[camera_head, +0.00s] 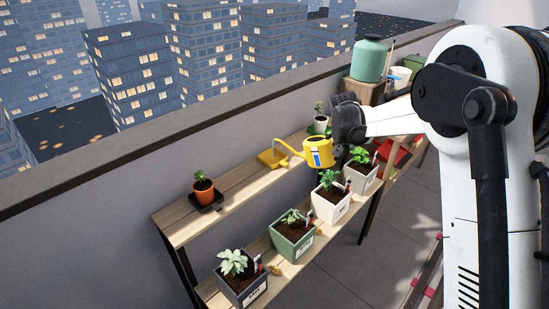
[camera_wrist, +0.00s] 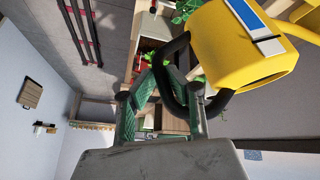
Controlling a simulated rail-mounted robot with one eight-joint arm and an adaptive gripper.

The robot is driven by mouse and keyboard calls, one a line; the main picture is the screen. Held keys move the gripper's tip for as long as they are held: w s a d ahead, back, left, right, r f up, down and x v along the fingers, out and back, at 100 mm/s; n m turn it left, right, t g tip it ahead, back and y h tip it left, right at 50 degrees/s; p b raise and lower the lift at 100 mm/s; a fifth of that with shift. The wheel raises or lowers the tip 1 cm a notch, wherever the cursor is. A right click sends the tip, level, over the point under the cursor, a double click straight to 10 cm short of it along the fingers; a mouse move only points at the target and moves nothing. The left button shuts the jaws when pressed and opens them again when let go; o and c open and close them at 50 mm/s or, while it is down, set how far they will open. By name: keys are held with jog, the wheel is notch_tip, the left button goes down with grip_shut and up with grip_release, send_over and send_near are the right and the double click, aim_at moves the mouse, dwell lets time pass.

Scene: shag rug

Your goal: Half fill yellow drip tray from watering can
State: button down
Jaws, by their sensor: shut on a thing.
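The yellow watering can (camera_head: 319,153) has a blue and white marking and hangs near the upper shelf, its spout pointing left. My gripper (camera_head: 340,135) is at its right side; in the wrist view my gripper (camera_wrist: 160,100) is shut on the can's black handle, and the can's yellow body (camera_wrist: 240,50) fills the upper right. The yellow drip tray (camera_head: 272,158) lies on the upper shelf, left of the can, with the spout tip close above its back edge. I cannot see the water level in the tray or the can.
A terracotta pot (camera_head: 204,192) on a black tray stands left on the upper shelf (camera_head: 232,185). Potted plants, including a green pot (camera_head: 293,240) and a white pot (camera_head: 331,204), line the lower shelf in front. A green tank (camera_head: 369,60) stands at the back right.

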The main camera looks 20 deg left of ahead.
jog(key=shift+r, duration=0.2)
jog(key=shift+a+r+h, duration=0.2)
jog(key=shift+r+h, duration=0.1)
jog(key=shift+r, duration=0.4)
jog(key=shift+r+p, duration=0.2)
jog(key=shift+p, duration=0.1)
jog(key=shift+w+a+r+h, duration=0.1)
jog(key=shift+a+r+h, duration=0.2)
jog(key=shift+r, duration=0.3)
jog(key=shift+d, duration=0.1)
dwell(0.6)
jog(key=shift+d+f+y+b, duration=0.2)
jog(key=shift+f+y+b, duration=0.15)
jog(key=shift+f+b, duration=0.55)
jog(key=shift+d+f+y+b, duration=0.2)
jog(key=shift+f+y+b, duration=0.25)
jog(key=shift+f, duration=0.7)
jog(key=shift+d+f+y+b, duration=0.25)
jog(key=shift+f+b, duration=0.45)
jog(key=shift+f, duration=0.35)
notch_tip(320, 180, down, 6)
jog(key=m+y+b, duration=0.1)
jog(key=y+b, duration=0.1)
jog(key=b, duration=0.3)
jog(key=shift+a+f+t, duration=0.15)
jog(key=shift+f+t, duration=0.1)
jog(key=shift+t, duration=0.05)
